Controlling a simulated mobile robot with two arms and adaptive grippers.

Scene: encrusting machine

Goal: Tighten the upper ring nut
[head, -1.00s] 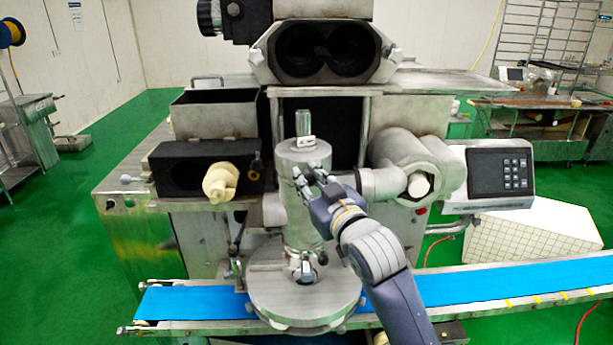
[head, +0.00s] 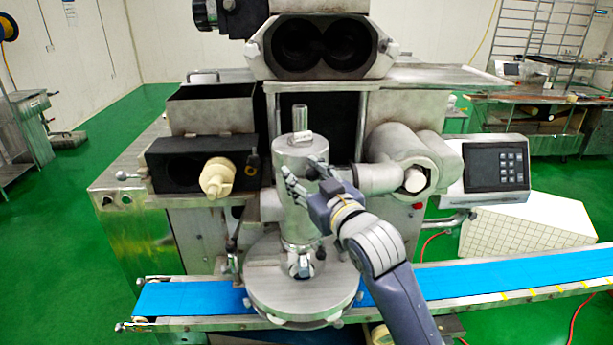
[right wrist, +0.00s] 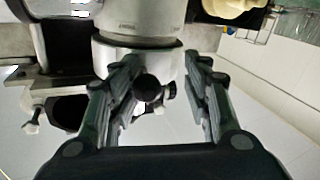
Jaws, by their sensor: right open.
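The upright grey metal cylinder (head: 293,222) stands in the middle of the machine, above a round plate (head: 300,292). My right gripper (head: 303,178) is open beside the cylinder's upper part, in front of its right side. In the right wrist view, my open fingers (right wrist: 160,88) spread on both sides of a black round knob (right wrist: 150,88), with no clear contact. The knob sticks out near a pale metal ring (right wrist: 140,60), which adjoins the grey cylinder body. I cannot tell for sure whether this ring is the upper ring nut. My left gripper is out of view.
A blue conveyor belt (head: 195,299) runs across the front below the round plate. A cream nozzle (head: 217,179) sticks out at the left. A horizontal metal housing (head: 405,160) and a control panel (head: 497,167) stand at the right.

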